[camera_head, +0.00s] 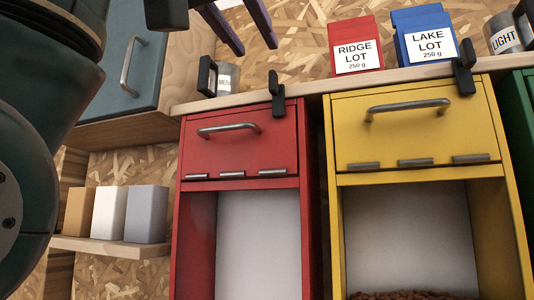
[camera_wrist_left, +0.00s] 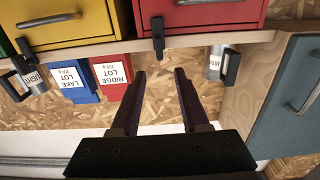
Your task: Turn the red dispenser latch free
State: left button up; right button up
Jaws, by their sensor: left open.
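The red dispenser (camera_head: 240,140) stands left of the yellow one, its lid closed. Its black latch (camera_head: 277,100) stands upright at the lid's top right, overlapping the lid's upper edge. The latch also shows in the left wrist view (camera_wrist_left: 157,38), where the picture is upside down. My left gripper (camera_head: 255,46) is open and empty, above the latch and a little to its left in the head view. In the left wrist view the latch lies beyond the fingertips (camera_wrist_left: 159,72), roughly in line with the gap between them, apart from both. My right gripper is in neither view.
A yellow dispenser (camera_head: 415,125) with its own black latch (camera_head: 464,70) stands to the right. On the ledge above are a red RIDGE LOT bag (camera_head: 357,42), a blue LAKE LOT bag (camera_head: 424,35) and a grey mug (camera_head: 227,77). A teal cabinet (camera_head: 140,65) is at left.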

aim_at(272, 71)
pick_arm(q)
jog(key=p+x, duration=0.7)
jog(key=x, duration=0.2)
jog(key=shift+w+d, duration=0.1)
jog(key=shift+w, duration=0.15)
grip_shut()
